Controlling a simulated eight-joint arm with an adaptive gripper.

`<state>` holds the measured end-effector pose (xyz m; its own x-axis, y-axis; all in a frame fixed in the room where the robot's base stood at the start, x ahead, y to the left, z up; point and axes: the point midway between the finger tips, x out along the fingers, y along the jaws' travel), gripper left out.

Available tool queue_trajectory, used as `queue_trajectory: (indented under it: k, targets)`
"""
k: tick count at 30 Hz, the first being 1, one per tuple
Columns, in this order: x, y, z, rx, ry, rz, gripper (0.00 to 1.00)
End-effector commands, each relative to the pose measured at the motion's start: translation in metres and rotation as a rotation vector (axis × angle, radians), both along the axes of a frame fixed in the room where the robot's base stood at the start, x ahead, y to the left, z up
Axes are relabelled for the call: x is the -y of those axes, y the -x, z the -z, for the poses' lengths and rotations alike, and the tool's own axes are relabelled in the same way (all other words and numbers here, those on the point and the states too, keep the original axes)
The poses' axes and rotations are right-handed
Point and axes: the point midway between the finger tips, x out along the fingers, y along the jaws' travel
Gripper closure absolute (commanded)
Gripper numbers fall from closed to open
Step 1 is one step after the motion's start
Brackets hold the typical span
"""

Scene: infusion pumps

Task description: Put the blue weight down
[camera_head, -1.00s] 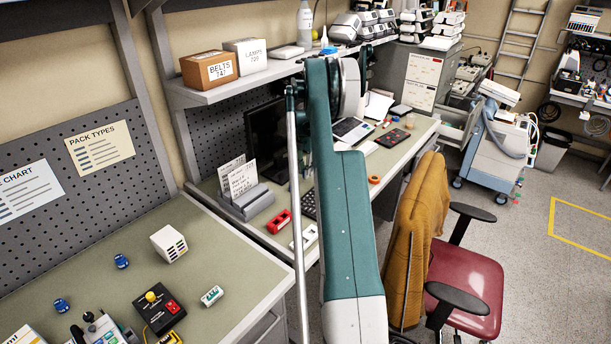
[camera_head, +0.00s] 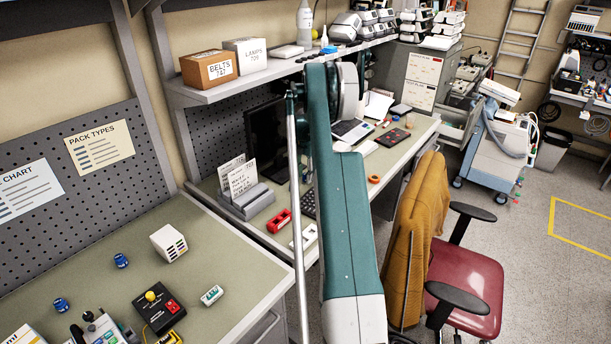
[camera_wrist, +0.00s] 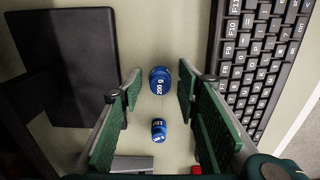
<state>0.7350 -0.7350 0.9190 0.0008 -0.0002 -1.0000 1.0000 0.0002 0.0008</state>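In the wrist view, my gripper (camera_wrist: 158,92) is open, with its green-padded fingers well apart. A blue weight (camera_wrist: 160,80) with white markings is on the desk between the fingertips, with a gap to each finger. A smaller blue weight (camera_wrist: 159,130) is on the desk nearer the bottom of the picture, also touching neither finger. In the head view my arm hides the gripper and these weights. Two other blue weights, one farther back (camera_head: 121,260) and one nearer the front (camera_head: 61,304), are on the left bench (camera_head: 225,260).
A black keyboard (camera_wrist: 262,60) lies right of my gripper and a dark monitor base (camera_wrist: 65,70) lies left. In the head view, a card holder (camera_head: 246,202) and a red device (camera_head: 279,221) are on the desk. A chair (camera_head: 455,285) stands in front of it.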

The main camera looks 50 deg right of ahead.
Motion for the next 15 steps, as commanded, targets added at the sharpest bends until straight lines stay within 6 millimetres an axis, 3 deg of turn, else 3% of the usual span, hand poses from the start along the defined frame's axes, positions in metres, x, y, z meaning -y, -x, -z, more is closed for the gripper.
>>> queue_trajectory:
  k: [10, 15]
  targets:
    - [0.000, 0.000, -0.004, 0.000, 0.000, 0.000, 0.67]
    - [0.000, 0.000, -0.018, 0.000, 0.000, 0.000, 0.67]
